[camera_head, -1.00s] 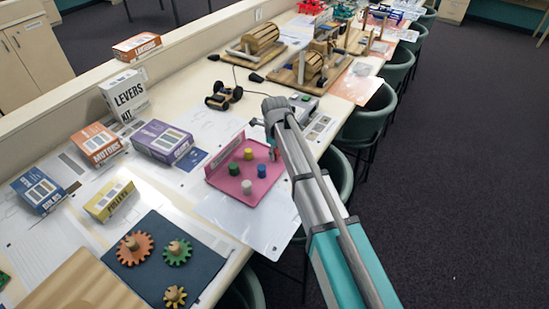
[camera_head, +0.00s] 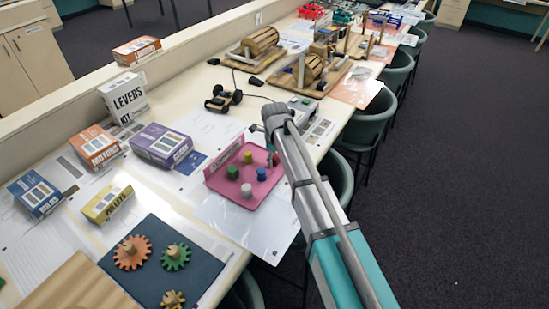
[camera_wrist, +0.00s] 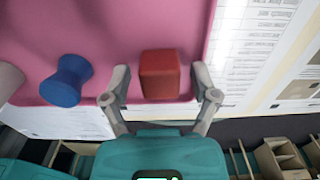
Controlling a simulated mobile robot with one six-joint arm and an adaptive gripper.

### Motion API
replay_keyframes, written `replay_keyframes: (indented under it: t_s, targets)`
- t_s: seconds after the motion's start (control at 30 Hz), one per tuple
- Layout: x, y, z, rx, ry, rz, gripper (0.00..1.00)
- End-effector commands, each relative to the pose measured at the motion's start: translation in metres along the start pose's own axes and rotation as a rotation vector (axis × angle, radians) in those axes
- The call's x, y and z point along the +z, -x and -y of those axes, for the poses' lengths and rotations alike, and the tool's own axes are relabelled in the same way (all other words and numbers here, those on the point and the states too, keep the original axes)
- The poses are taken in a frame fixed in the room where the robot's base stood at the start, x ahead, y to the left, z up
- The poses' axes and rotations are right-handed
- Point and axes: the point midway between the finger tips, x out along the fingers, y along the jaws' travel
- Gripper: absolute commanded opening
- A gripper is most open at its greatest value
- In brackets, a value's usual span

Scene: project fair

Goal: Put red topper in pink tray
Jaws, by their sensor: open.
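The red topper (camera_wrist: 160,75) is a small red block. In the wrist view it stands on the pink tray (camera_wrist: 200,25), close to the tray's edge. My gripper (camera_wrist: 161,85) is open, with one finger on each side of the topper and visible gaps between. In the head view the pink tray (camera_head: 247,174) lies on the table, and the red topper (camera_head: 275,159) shows only as a small patch beside my gripper at the tray's right side. My fingertips are largely hidden there.
A blue topper (camera_wrist: 66,82) stands left of my gripper in the wrist view. Yellow (camera_head: 248,157), green (camera_head: 233,172) and white (camera_head: 246,190) toppers also stand in the tray. A grey device (camera_head: 303,108) sits behind my gripper. Green chairs (camera_head: 335,175) line the table's right side.

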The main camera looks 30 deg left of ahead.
Motion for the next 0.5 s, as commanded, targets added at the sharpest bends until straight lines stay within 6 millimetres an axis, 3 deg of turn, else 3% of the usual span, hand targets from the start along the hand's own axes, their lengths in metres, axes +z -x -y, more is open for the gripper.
replay_keyframes:
  t_s: [0.5]
  targets:
    - [0.0000, 0.0060, 0.0001, 0.000, 0.000, 0.000, 0.79]
